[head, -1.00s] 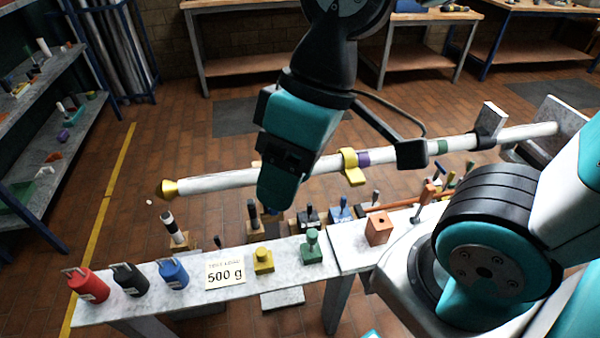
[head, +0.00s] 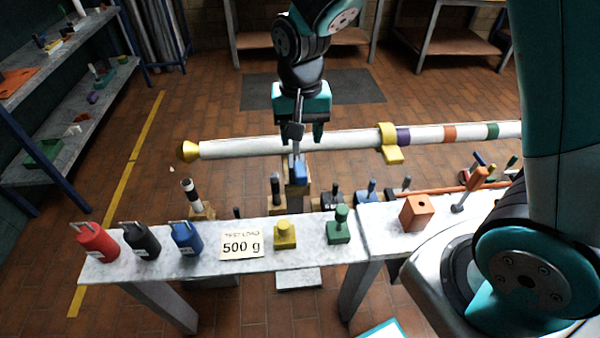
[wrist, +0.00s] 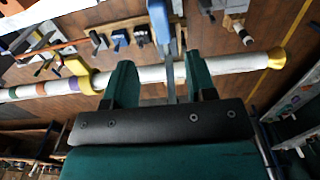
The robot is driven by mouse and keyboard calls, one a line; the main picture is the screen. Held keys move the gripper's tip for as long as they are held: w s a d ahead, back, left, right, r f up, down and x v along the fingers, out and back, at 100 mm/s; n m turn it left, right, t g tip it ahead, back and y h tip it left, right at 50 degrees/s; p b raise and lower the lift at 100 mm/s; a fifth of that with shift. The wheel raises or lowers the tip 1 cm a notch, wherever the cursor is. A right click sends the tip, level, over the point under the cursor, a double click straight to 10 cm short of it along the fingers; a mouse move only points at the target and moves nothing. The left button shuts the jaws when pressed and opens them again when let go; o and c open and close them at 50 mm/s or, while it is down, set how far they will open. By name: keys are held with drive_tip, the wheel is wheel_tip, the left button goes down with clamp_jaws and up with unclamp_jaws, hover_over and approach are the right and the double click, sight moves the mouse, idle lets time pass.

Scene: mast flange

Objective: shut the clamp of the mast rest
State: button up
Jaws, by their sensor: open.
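The white mast (head: 350,139) lies level, with a yellow cap at its left end. The mast rest (head: 297,198) is a wooden post under it, with a blue clamp part (head: 300,172) on its near side. A grey clamp bar (head: 298,146) stands upright there; it also shows in the wrist view (wrist: 169,72), reaching from the blue part (wrist: 158,14) to between my fingers. My gripper (head: 302,138) points down over the mast, its fingers spread to either side of the bar. In the wrist view my gripper (wrist: 160,66) is open. Whether a finger touches the bar cannot be told.
A yellow collar (head: 388,140) rings the mast to the right. The near bench (head: 200,266) holds red, black and blue weights, a 500 g sign, and yellow and green pieces. Several small clamps stand behind its edge. An orange block (head: 416,213) stands at the right.

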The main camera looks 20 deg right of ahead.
sight(301, 169)
wheel_tip(301, 169, down, 11)
drive_tip(key=shift+b, duration=0.35)
clamp_jaws()
